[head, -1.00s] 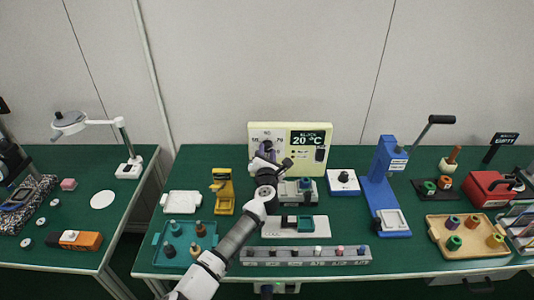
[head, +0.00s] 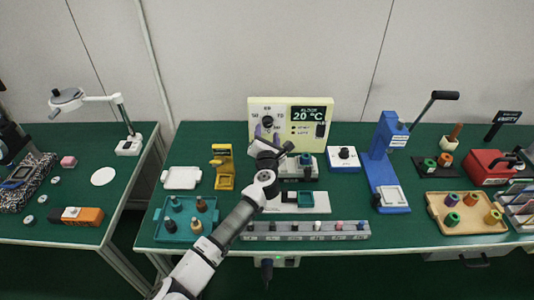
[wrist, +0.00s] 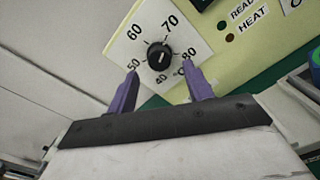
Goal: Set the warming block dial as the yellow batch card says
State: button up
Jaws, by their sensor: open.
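The warming block (head: 291,106) is a cream panel at the back of the bench, with a screen (head: 309,113) reading 20 °C. Its black dial knob (head: 266,121) sits on the panel's left half. My gripper (head: 267,134) is open and empty just below the knob. Its purple fingers (wrist: 160,83) stand apart, tips toward the knob's two sides, without clear contact. I cannot make out a yellow batch card.
A yellow stand (head: 223,167) and a teal tray (head: 158,226) stand left of my arm. A white block (head: 344,160) and a tall blue press (head: 388,155) are to the right. A grey rack strip (head: 305,237) lies along the front. READY and HEAT lamps (wrist: 229,37) sit beside the scale.

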jog(key=s+b, duration=0.3)
jog(key=s, duration=0.7)
jog(key=shift+s, duration=0.25)
